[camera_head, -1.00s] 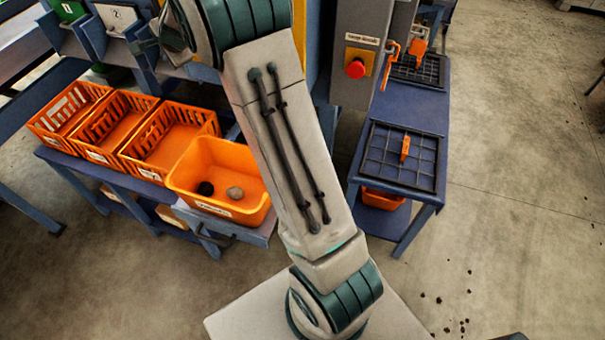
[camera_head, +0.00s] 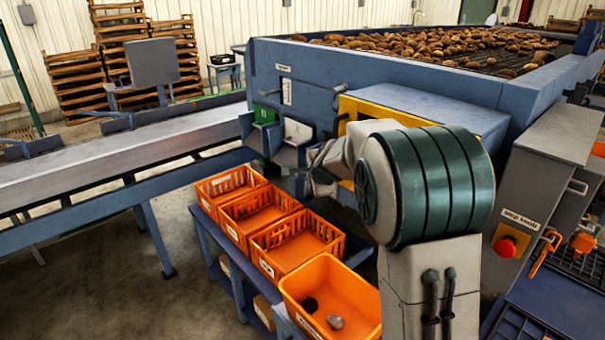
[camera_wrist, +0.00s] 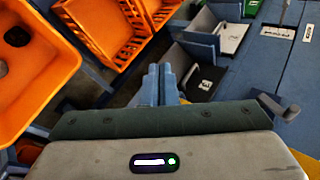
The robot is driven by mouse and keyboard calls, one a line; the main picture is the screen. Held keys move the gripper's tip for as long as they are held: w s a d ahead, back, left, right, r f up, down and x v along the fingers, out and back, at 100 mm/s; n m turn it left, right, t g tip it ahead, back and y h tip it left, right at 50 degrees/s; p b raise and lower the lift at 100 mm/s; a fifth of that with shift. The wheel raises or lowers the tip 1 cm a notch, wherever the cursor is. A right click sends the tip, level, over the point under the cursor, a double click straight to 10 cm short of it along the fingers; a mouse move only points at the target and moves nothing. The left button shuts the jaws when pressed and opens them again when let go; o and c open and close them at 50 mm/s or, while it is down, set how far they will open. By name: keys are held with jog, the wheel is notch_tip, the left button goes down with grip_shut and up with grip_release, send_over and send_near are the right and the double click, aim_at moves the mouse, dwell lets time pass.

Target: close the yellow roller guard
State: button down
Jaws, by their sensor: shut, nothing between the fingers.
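A yellow part, which looks like the roller guard (camera_head: 372,107), shows in the head view on the front of the blue grader, below its side wall. My arm hides its lower right portion, and I cannot tell how far open it stands. My gripper (camera_wrist: 160,84) is shut and empty in the wrist view, its two fingers close together. In the head view my wrist is just left of the yellow part, beside the chutes; the fingertips are hard to make out there. I cannot see contact with the guard.
Orange crates (camera_head: 262,213) and an orange bin (camera_head: 290,292) holding a dark and a grey lump stand below. Numbered chutes (camera_head: 295,140) are close to my wrist. A control box with a red button (camera_head: 506,246) is at right. A conveyor (camera_head: 110,150) runs left.

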jog(key=s+a+r+p, duration=0.2)
jog(key=s+r, duration=0.2)
jog(key=s+d+f+n+g+b, duration=0.1)
jog(key=s+n, duration=0.4)
jog(key=s, duration=0.6)
jog(key=s+d+f+n+g+h, duration=0.1)
jog(key=s+d+n, duration=0.4)
jog(key=s, duration=0.7)
jog(key=s+d+f+n+g+h+b, duration=0.1)
jog(key=s+n, duration=0.4)
jog(key=s, duration=0.7)
jog(key=d+f+g, duration=0.1)
jog(key=g, duration=0.1)
jog(key=shift+s+d+f+n+g+b, duration=0.2)
jog(key=shift+d+f+n+g+b, duration=0.1)
jog(key=shift+d, duration=0.1)
